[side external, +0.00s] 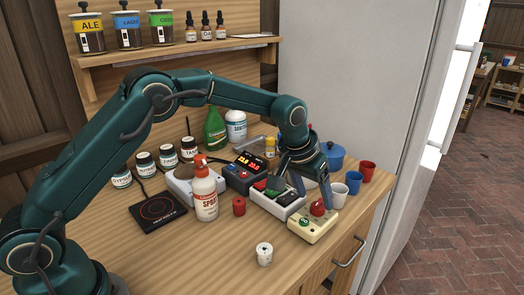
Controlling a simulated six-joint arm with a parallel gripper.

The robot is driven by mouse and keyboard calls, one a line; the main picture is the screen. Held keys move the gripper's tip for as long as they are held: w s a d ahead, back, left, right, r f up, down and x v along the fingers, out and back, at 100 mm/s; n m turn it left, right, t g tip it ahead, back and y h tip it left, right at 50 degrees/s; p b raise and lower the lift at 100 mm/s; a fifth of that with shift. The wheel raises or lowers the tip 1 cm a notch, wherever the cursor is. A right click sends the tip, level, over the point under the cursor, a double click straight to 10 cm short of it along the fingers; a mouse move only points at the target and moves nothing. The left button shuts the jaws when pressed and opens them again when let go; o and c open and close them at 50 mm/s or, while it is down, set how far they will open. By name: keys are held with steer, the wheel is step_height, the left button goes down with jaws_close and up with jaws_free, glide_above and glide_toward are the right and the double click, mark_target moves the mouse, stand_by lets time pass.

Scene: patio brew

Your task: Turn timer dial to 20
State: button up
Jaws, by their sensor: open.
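The timer looks to be the cream box (313,229) near the front right edge of the table. A red dial (318,208) stands on its top, and a green round spot (304,221) is on its left part. The dial's markings are too small to read. My gripper (311,198) points down over this area with its fingers spread apart. One finger is just behind and right of the red dial, and the other is to the left, over the grey box. I cannot tell whether either finger touches the dial.
A grey box (287,211) with dark, red and green tops stands close left of the timer. A dark digital controller (240,178), a spray bottle (205,193), a red cup (368,171), a white cup (339,194) and a blue pot (331,153) are nearby. The front table is mostly clear.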

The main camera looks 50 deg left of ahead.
mark_target(319, 204)
steer(key=shift+x, duration=1.45)
steer(key=shift+c, duration=0.3)
jaws_close()
steer(key=shift+d+n, duration=0.1)
steer(key=shift+n, duration=0.2)
steer(key=n+y, duration=0.1)
steer(key=n, duration=0.1)
steer(key=shift+d+n, duration=0.2)
steer(key=shift+n, duration=0.2)
steer(key=shift+w+d+n+g+y, duration=0.15)
steer(key=shift+n+y, duration=0.4)
steer(key=shift+n, duration=0.55)
steer(key=shift+s+a+n+g+y, duration=0.1)
steer(key=shift+n+g+y, duration=0.15)
steer(key=shift+n+y, duration=0.6)
steer(key=shift+n, duration=0.55)
